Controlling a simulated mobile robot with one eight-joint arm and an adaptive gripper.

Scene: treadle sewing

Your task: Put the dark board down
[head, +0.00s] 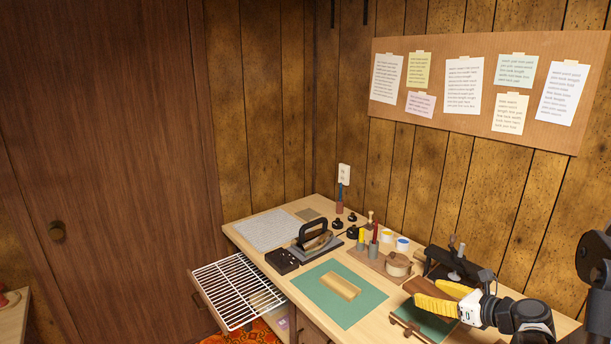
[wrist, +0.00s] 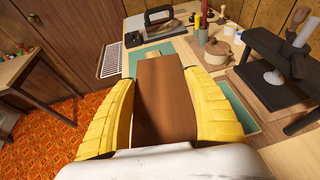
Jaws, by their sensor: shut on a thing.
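The dark board (wrist: 162,95) is a flat brown slab between the two yellow fingers of my gripper (wrist: 160,95) in the wrist view. The gripper is shut on it, with a finger along each side. In the head view my gripper (head: 437,297) is at the right part of the worktable (head: 376,318), and only a little of the board (head: 418,286) shows beside the fingers. A green mat (head: 433,324) lies below and beside the gripper. I cannot tell whether the board touches anything under it.
A larger green mat (head: 340,311) bears a light wooden block (head: 341,285). A round lidded pot (head: 398,266) and a dark stand (head: 460,267) are behind my gripper. A white wire rack (head: 238,290) juts out at the left.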

